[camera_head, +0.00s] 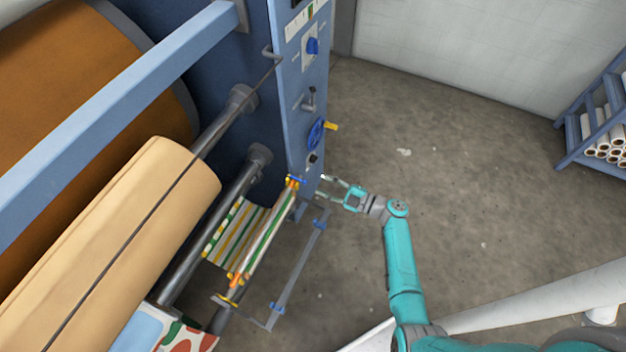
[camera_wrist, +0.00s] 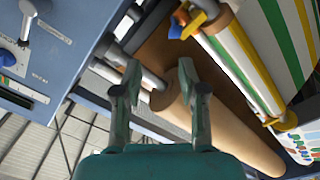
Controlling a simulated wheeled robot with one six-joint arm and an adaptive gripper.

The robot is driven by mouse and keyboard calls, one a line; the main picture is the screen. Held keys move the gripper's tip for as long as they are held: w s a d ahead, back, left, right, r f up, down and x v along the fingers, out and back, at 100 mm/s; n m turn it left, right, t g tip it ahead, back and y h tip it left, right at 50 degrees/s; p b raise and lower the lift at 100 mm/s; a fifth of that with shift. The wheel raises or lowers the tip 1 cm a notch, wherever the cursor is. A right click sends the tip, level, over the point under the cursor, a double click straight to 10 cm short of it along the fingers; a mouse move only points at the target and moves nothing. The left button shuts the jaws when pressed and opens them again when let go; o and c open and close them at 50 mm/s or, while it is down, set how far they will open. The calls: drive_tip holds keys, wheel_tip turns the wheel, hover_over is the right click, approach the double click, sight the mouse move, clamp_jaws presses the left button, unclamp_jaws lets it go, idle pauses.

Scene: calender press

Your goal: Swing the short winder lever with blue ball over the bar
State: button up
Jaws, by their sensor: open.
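A small blue piece (camera_head: 297,180), which looks like the blue ball of the short winder lever, sits at the upper end of the striped roll (camera_head: 266,232) beside the blue machine panel. In the wrist view the blue piece (camera_wrist: 176,28) lies above my fingers, by a yellow and orange end fitting; the lever's arm is hard to make out. My gripper (camera_head: 325,183) is open and empty, just right of the blue piece, and apart from it. Its two fingers (camera_wrist: 158,78) also show spread in the wrist view. Which bar the task means is unclear; a grey-blue frame bar (camera_head: 298,262) runs beside the roll.
The blue panel (camera_head: 300,90) carries knobs, a small lever and a blue handwheel (camera_head: 316,133) above my gripper. A large tan roll (camera_head: 130,235) lies to the left. A blue rack (camera_head: 598,125) with rolls stands far right.

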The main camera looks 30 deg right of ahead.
drive_tip(key=shift+v, duration=2.8)
